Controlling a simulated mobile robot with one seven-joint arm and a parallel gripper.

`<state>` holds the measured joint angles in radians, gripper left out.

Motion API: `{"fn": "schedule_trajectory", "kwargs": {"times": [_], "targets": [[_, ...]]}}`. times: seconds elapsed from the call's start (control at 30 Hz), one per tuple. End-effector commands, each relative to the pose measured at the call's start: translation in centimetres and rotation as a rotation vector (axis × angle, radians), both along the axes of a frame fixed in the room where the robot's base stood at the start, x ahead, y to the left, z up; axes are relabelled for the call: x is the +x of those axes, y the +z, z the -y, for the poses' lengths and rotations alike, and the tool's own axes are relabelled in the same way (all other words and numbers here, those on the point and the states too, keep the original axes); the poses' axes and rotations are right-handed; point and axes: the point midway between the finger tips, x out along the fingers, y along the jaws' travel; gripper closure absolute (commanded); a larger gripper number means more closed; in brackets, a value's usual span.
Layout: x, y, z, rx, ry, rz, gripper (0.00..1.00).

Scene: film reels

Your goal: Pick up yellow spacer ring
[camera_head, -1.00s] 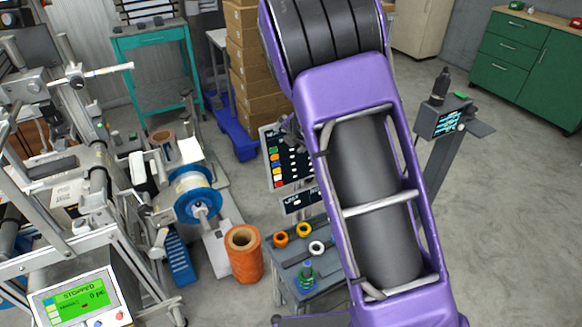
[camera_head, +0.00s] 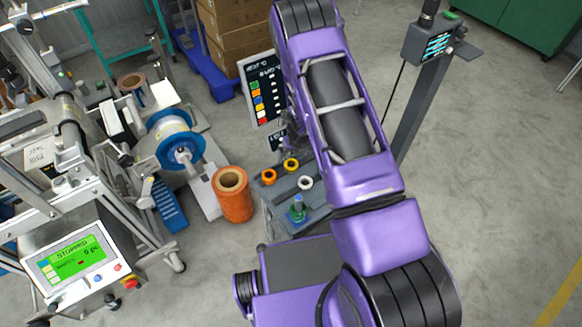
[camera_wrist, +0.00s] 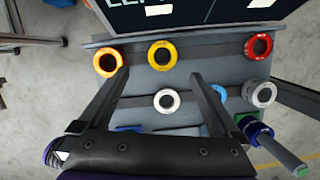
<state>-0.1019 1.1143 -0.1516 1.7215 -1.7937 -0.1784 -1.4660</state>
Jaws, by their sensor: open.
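The yellow spacer ring (camera_wrist: 162,43) lies flat near the back edge of the grey stand top (camera_wrist: 205,53) in the wrist view. It also shows in the head view (camera_head: 291,164), left of my arm. My gripper (camera_wrist: 160,76) is open and empty, its two dark fingers spread left and right. The ring lies beyond the fingertips, roughly in line with the gap between them.
An orange ring (camera_wrist: 99,61) lies left of the yellow one, a white ring (camera_wrist: 157,101) nearer. A red ring (camera_wrist: 249,46) and grey ring (camera_wrist: 252,94) lie right. A dark sign board (camera_wrist: 240,14) stands behind. An orange roll (camera_head: 235,203) stands left of the stand.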

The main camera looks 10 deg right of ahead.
Motion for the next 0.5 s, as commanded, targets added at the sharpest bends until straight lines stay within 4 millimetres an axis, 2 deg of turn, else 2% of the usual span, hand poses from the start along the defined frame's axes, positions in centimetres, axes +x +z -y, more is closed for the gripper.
{"fn": "schedule_trajectory", "kwargs": {"times": [0.03, 0.1, 0.33, 0.5], "targets": [[0.2, -1.0, 0.0, 0.000, -0.001, -0.001, 0.01], [0.5, -1.8, 0.0, 0.000, -0.001, -0.001, 0.01], [0.9, -3.1, -0.1, 0.000, -0.001, 0.000, 0.01], [1.7, -5.3, 0.1, -0.001, -0.001, -0.001, 0.01]]}}
